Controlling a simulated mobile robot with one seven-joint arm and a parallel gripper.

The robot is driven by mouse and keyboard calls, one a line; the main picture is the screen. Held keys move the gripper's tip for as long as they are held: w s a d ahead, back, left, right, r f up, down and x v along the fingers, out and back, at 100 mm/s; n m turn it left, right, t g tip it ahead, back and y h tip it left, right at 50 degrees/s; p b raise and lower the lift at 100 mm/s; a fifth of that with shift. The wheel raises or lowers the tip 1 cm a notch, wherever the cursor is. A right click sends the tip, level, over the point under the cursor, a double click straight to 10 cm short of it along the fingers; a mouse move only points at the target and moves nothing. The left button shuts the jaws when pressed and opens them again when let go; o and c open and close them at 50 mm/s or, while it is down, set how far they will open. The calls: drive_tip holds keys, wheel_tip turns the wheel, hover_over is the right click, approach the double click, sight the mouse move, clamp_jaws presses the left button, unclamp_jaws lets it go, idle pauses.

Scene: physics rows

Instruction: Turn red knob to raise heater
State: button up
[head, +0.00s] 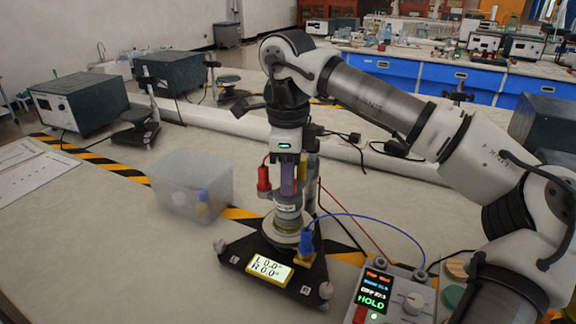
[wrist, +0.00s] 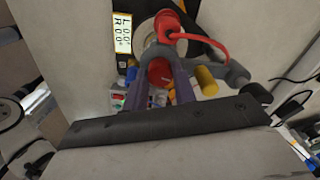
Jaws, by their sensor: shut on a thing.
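My gripper (head: 288,190) points down over the top of a small apparatus on a dark triangular base (head: 240,249). In the wrist view, its two purple-grey fingers (wrist: 160,88) stand on either side of the round red knob (wrist: 160,71) and are shut on it. In the head view the knob is hidden by the fingers. Below it is a pale stacked cylinder with a round disc (head: 285,232), seemingly the heater part. A red plug (head: 263,178) stands beside the fingers and a blue plug (head: 306,240) sits lower right. A lit display (head: 268,268) on the base reads L 0.0 and R 0.0.
A control box (head: 407,303) with a screen showing green HOLD stands at front right, joined by red and blue cables. A clear bin (head: 190,168) with small items is at left. Dark instruments (head: 80,105) stand further back. Bare bench (head: 110,235) lies at front left.

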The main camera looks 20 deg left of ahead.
drive_tip(key=shift+n+p, duration=0.4)
drive_tip(key=shift+n, duration=0.8)
drive_tip(key=o, duration=1)
wheel_tip(320, 180, up, 14)
drive_tip(key=shift+p, duration=0.45)
drive_tip(key=shift+s+f, duration=0.1)
drive_tip(key=shift+f, duration=0.05)
